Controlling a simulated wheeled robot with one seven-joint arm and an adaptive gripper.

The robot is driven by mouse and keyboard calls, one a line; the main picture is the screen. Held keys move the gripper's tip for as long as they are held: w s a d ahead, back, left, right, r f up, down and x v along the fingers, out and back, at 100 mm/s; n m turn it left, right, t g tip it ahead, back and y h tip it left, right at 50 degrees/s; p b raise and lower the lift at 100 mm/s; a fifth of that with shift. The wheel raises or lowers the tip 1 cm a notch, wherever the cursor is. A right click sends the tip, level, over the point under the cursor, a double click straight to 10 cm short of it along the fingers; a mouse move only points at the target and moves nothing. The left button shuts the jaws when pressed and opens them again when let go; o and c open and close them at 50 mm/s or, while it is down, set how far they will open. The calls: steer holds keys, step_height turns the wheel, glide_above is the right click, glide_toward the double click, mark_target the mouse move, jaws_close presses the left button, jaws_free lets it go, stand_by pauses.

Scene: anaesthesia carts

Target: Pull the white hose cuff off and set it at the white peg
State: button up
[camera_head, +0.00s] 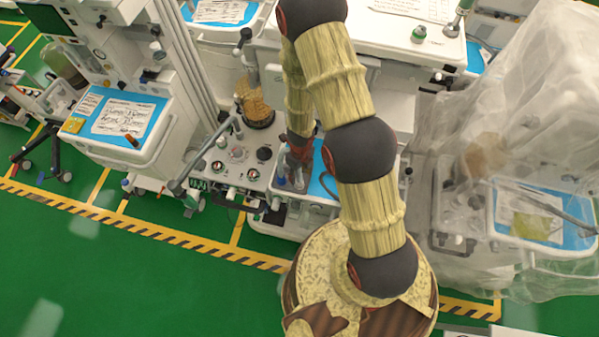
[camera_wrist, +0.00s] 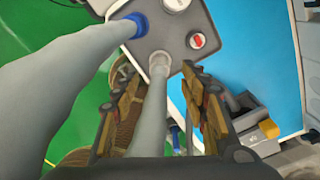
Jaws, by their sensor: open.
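My gripper (camera_wrist: 156,76) is open in the wrist view, with one patterned finger on each side of a grey hose. That hose ends in a whitish cuff (camera_wrist: 159,64), seated at the edge of a grey panel (camera_wrist: 160,37) and lying between the fingertips, with gaps visible on both sides. A second, thicker grey hose (camera_wrist: 60,62) ends in a blue cuff (camera_wrist: 132,24) on the same panel, left of the white cuff. I cannot tell which fitting is the white peg. In the head view my arm and its links hide most of the gripper and the cuff.
A blue work surface (camera_wrist: 250,50) lies to the right. In the head view a clear plastic drape (camera_head: 520,130) covers the right cart; green floor (camera_head: 130,280) is open in front.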

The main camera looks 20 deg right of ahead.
steer(key=shift+s+r, duration=0.1)
steer(key=shift+r, duration=0.25)
stand_by(0.7)
